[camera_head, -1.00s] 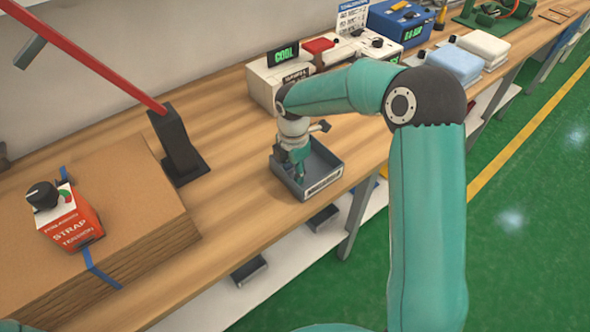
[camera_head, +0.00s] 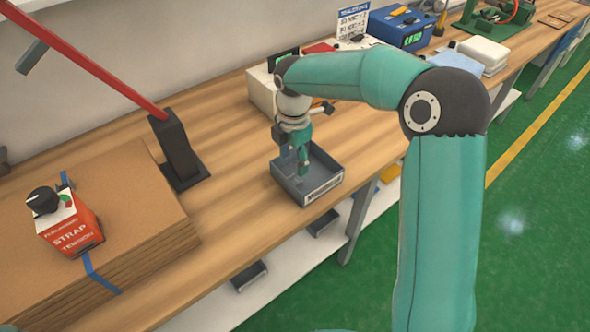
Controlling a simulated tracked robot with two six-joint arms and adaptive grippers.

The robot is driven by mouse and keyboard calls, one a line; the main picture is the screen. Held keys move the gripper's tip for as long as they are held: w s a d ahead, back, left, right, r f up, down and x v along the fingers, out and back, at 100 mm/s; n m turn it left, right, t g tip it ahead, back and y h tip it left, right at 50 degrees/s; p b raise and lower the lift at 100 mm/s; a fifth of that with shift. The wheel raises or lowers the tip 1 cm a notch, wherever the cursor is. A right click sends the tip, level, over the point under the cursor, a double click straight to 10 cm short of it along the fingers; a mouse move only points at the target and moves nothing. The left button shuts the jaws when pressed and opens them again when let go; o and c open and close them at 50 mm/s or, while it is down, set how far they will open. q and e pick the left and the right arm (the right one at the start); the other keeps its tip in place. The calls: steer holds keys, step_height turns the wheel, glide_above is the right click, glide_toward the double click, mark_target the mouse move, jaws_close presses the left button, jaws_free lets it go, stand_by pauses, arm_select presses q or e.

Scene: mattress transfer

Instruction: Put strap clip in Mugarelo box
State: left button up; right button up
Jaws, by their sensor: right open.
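A small grey open-topped box (camera_head: 322,190) with a white label on its front side stands near the front edge of the wooden bench; the label is too small to read. My right gripper (camera_head: 301,172) points down over the left part of this box, its fingertips at or just inside the rim. It is open. I cannot make out a strap clip; the box floor is partly hidden by the gripper. My left gripper is out of view.
The wooden bench (camera_head: 225,220) has bare room left of the box. A cardboard stack (camera_head: 130,190) carries a red strap tension unit (camera_head: 68,228). A black post (camera_head: 176,150) with a red bar stands behind. A white machine (camera_head: 262,92) is partly hidden behind my right arm.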

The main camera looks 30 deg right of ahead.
step_height(320, 180, up, 5)
steer(key=shift+r, duration=0.1)
steer(key=shift+s, duration=0.1)
stand_by(0.6)
